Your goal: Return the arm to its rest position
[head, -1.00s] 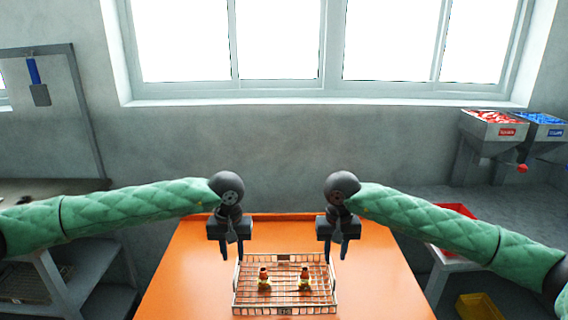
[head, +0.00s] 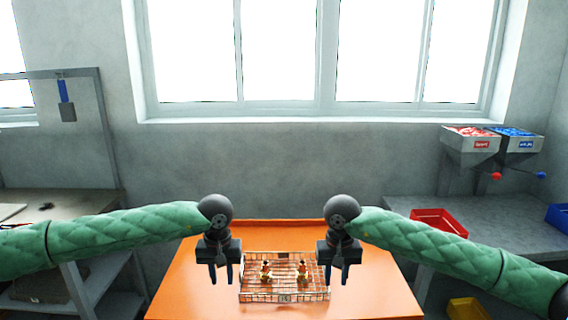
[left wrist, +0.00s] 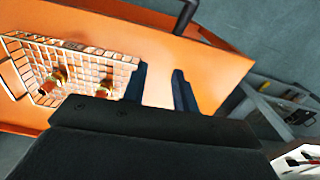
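My left gripper (head: 221,273) hangs fingers down over the left part of the orange table, just left of the wire basket. Its two blue fingers are apart with nothing between them, also in the left wrist view (left wrist: 160,88). My right gripper (head: 338,275) hangs fingers down at the basket's right side, its fingers apart and empty. The wire mesh basket (head: 285,297) stands on the orange table (head: 185,292). It holds two small brass-and-red parts, one at left (head: 266,271) and one at right (head: 303,271).
A grey bench at the right bears a red tray (head: 440,222) and a blue bin (head: 560,217). Red and blue hoppers (head: 470,142) hang above it. A yellow bin (head: 468,308) is low at right. A bench (head: 60,200) stands at left.

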